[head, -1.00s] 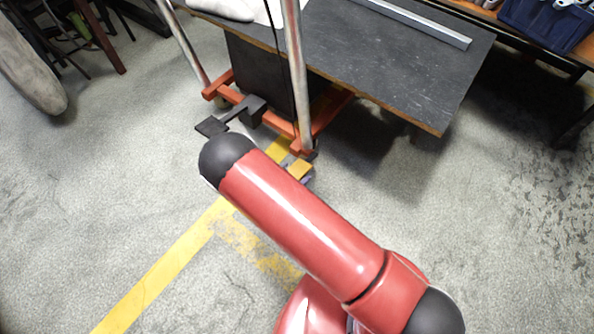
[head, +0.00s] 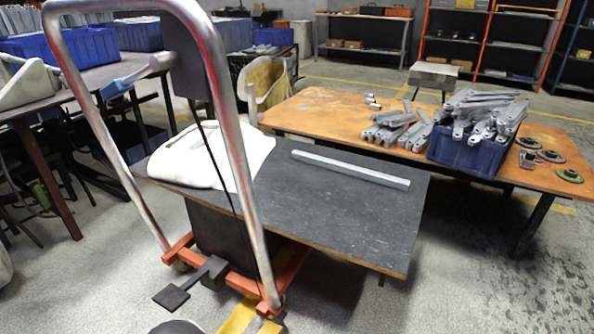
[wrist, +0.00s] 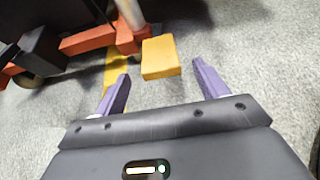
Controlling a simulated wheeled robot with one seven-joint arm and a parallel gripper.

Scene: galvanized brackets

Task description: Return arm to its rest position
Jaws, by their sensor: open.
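My gripper (wrist: 161,72) shows in the wrist view with its two purple fingers spread wide and nothing held between them. It points at the floor beside the orange base of a lift cart. A yellow block (wrist: 160,57) lies just beyond the fingertips, apart from them as far as I can see. In the head view my gripper is out of sight; only a dark rounded piece of my arm (head: 178,327) shows at the bottom edge.
The cart's grey table top (head: 335,212) carries a metal bar (head: 350,168) and a white sack (head: 215,155). Its chrome handle (head: 225,120) rises close in front. Behind, an orange bench (head: 320,110) holds brackets and a blue bin (head: 465,155). Floor at lower right is clear.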

